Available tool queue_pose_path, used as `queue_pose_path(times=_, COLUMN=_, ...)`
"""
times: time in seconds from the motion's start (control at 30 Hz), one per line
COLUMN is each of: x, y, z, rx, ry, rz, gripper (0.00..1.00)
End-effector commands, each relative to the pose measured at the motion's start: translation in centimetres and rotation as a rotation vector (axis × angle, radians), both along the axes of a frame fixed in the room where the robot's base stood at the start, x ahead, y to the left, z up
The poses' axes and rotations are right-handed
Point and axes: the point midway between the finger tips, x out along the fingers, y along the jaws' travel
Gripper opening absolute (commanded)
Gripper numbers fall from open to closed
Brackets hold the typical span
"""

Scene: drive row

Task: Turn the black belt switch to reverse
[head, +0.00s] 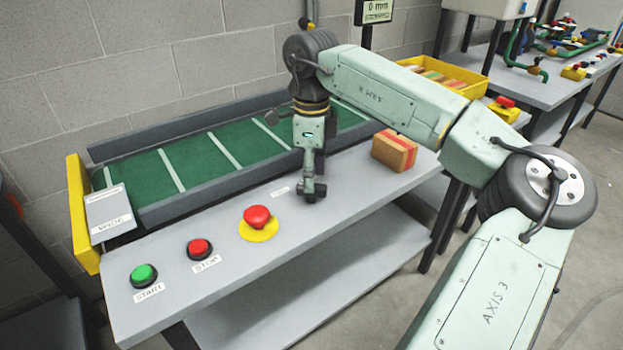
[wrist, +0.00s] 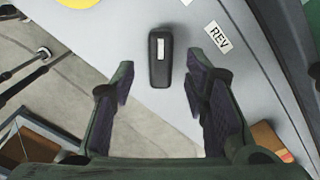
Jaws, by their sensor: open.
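The black belt switch (wrist: 160,57) shows in the wrist view as a dark elongated knob with a white mark, on the grey panel. A label reading REV (wrist: 217,37) lies to its right in that view. My gripper (wrist: 158,95) is open, with one finger on each side of the space just short of the switch; neither finger visibly touches it.
The panel bears a green START button (head: 144,275), a red STOP button (head: 200,249) and a red mushroom button (head: 257,217) on a yellow disc. A cardboard box with a red stripe (head: 395,151) sits to the right. A green conveyor belt (head: 200,160) runs behind.

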Motion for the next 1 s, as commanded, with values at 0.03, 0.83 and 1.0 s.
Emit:
queue_pose_path(times=0.03, x=-0.1, y=0.0, z=-0.7, rx=0.001, ry=0.002, rz=0.0, gripper=0.42)
queue_pose_path(times=0.83, x=0.0, y=0.0, z=-2.8, rx=0.001, ry=0.0, rz=0.0, gripper=0.23)
queue_pose_path(times=1.0, x=0.0, y=0.0, z=-2.8, rx=0.001, ry=0.0, rz=0.0, gripper=0.12)
